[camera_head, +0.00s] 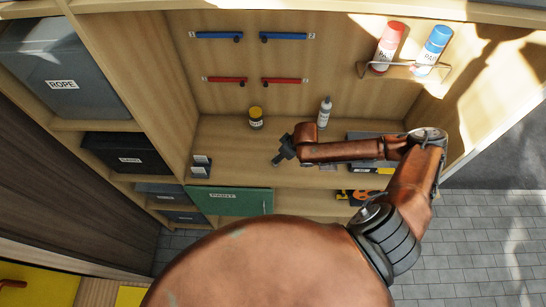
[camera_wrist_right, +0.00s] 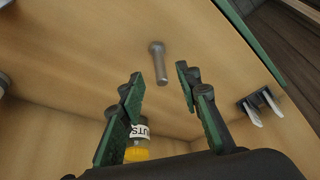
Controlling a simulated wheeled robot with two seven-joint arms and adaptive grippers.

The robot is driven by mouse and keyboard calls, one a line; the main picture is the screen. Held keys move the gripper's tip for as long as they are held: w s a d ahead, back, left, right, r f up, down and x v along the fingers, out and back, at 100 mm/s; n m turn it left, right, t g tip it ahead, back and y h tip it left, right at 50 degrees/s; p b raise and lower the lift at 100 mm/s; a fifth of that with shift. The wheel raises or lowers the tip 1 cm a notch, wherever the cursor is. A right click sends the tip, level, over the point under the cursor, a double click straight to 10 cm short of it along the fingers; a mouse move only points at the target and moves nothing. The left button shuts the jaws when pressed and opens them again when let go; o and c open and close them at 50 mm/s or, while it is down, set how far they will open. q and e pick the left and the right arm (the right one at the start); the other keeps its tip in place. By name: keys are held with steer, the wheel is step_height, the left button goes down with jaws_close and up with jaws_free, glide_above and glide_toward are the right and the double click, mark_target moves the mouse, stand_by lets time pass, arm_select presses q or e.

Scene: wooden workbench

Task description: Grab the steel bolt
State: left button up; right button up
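The steel bolt (camera_wrist_right: 159,63) is a grey metal rod with a round head, on the pale wooden bench surface (camera_wrist_right: 85,55) in the right wrist view. My right gripper (camera_wrist_right: 159,73) is open, with one dark green-padded finger on each side of the bolt in the picture. The bolt shows beyond the fingertips and I see no contact. In the head view my right gripper (camera_head: 282,157) hangs over the bench at the end of the copper-coloured arm; I cannot make out the bolt there. My left gripper is not in view.
A yellow-capped jar (camera_head: 255,118) stands behind the gripper; its NUTS label shows in the wrist view (camera_wrist_right: 139,132). A grey bottle (camera_head: 325,112) stands right of it. A small dark holder (camera_head: 201,167) is at the left. A green drawer front (camera_head: 230,201) is below.

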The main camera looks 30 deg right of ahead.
steer(key=shift+x, duration=0.75)
steer(key=shift+p+x, duration=0.85)
steer(key=shift+x, duration=1.45)
steer(key=c, duration=0.7)
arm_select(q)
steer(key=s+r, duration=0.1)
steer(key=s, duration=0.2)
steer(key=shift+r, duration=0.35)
arm_select(e)
jaws_close()
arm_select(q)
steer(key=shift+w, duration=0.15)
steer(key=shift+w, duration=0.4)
arm_select(e)
steer(key=shift+r, duration=0.1)
